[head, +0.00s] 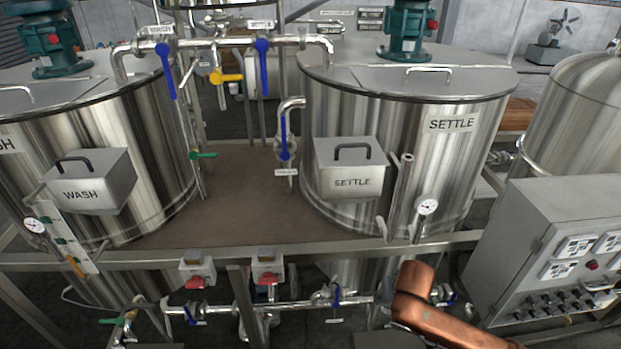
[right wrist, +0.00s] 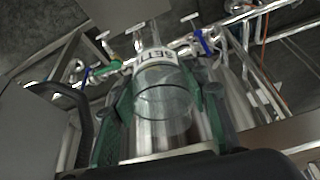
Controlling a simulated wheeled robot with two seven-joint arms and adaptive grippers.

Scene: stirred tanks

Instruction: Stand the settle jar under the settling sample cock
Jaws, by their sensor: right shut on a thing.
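The settle jar (right wrist: 166,103) is clear glass with a white band whose lettering reads partly as SETTLE. It fills the middle of the right wrist view. My right gripper (right wrist: 160,118) is shut on it, with a green-padded finger on each side. The jar and this gripper do not show in the head view, where only my copper arm link comes in at lower right. Small blue-handled valves (head: 336,297) sit on the low pipe under the settle tank (head: 455,160); I cannot tell which is the settling sample cock. My left gripper is not in view.
A steel frame rail (head: 330,252) runs across in front of the tanks. Red-handled boxes (head: 268,270) hang below it. A grey control box (head: 560,250) stands at right. In the right wrist view, pipes and a blue handle (right wrist: 206,42) lie beyond the jar.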

